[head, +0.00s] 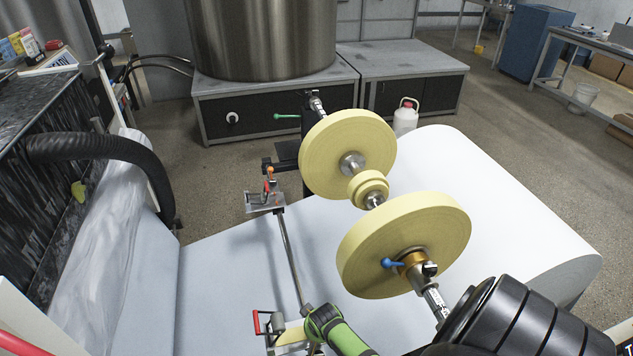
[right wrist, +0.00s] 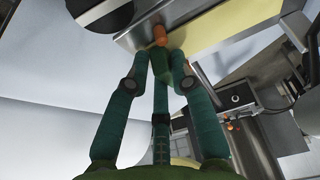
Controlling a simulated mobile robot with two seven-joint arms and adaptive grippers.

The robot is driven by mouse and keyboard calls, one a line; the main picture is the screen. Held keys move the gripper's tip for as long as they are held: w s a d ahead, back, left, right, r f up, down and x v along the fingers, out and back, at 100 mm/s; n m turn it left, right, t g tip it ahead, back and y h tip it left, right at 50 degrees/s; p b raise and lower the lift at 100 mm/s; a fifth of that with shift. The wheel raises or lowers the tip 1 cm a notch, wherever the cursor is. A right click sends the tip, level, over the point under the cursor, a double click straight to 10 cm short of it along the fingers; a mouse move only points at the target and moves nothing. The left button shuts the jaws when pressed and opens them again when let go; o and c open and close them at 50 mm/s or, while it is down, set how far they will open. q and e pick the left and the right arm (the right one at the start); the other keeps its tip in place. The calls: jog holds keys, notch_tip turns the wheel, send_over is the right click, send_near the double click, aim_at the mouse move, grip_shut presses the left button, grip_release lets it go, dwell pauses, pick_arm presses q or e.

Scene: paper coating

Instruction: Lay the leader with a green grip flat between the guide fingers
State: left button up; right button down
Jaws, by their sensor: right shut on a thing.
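My right gripper (head: 312,318) is at the bottom middle of the head view, beside a small fixture with a red handle (head: 257,322). In the right wrist view my teal gripper fingers (right wrist: 161,68) come together on a small green grip (right wrist: 164,72), which they mostly hide. An orange tip (right wrist: 160,35) shows just beyond the fingertips, against a metal plate (right wrist: 145,22). A pale yellow sheet (right wrist: 235,22), which may be the leader, lies beyond and to the right. The guide fingers cannot be clearly made out. My left gripper is out of view.
Two large yellow tape rolls (head: 335,160) (head: 390,255) and a narrow one (head: 368,190) sit on a shaft to the right of my gripper. A metal rod (head: 290,255) runs to a second fixture (head: 264,203). A wide white paper web (head: 220,270) lies beneath.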

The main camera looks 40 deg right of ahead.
jog(key=c, duration=1)
grip_release()
jog(key=v, duration=1.2)
